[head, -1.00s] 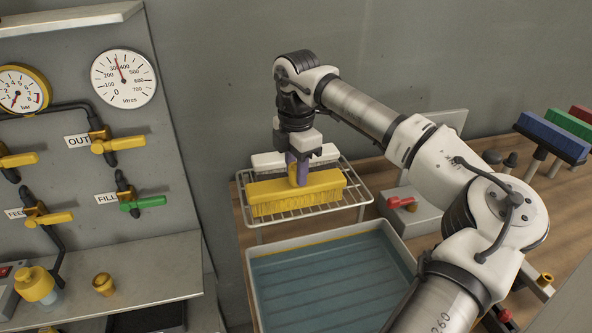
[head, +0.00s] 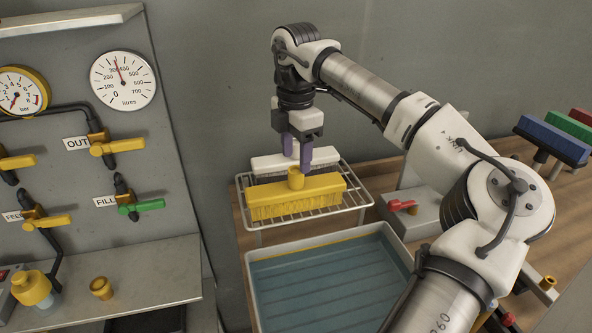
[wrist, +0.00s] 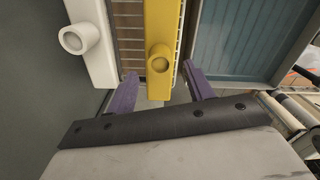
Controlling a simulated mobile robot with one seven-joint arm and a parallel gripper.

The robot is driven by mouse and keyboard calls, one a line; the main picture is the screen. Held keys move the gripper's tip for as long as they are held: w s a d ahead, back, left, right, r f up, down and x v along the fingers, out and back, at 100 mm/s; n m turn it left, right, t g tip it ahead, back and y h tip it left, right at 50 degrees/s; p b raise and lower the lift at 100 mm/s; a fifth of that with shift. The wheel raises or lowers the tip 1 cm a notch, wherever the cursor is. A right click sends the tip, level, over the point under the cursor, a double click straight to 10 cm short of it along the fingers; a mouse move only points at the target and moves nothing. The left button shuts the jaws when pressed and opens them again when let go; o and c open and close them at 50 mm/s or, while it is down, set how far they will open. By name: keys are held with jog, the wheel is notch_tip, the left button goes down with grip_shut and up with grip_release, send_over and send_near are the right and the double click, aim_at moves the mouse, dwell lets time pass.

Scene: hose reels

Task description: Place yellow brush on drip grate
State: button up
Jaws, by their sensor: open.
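The yellow brush (head: 270,197) rests bristles down on the wire drip grate (head: 352,203), along its front side. Its round yellow socket (head: 296,179) points up. My gripper (head: 297,164) is open and empty, with its purple fingers just above the socket. In the wrist view the yellow brush (wrist: 164,20) lies ahead between the two spread fingertips of my gripper (wrist: 163,82), apart from both. A white brush (head: 272,164) lies behind the yellow one on the grate; it also shows in the wrist view (wrist: 90,15).
A blue water basin (head: 330,275) stands in front of the grate. A grey box with a red lever (head: 402,206) is right of it. Blue, green and red brushes (head: 550,138) stand at the far right. The gauge and valve panel (head: 60,190) is at left.

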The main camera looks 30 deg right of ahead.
notch_tip(320, 180, up, 8)
jog(key=shift+f+b, duration=0.25)
jog(key=shift+b, duration=0.15)
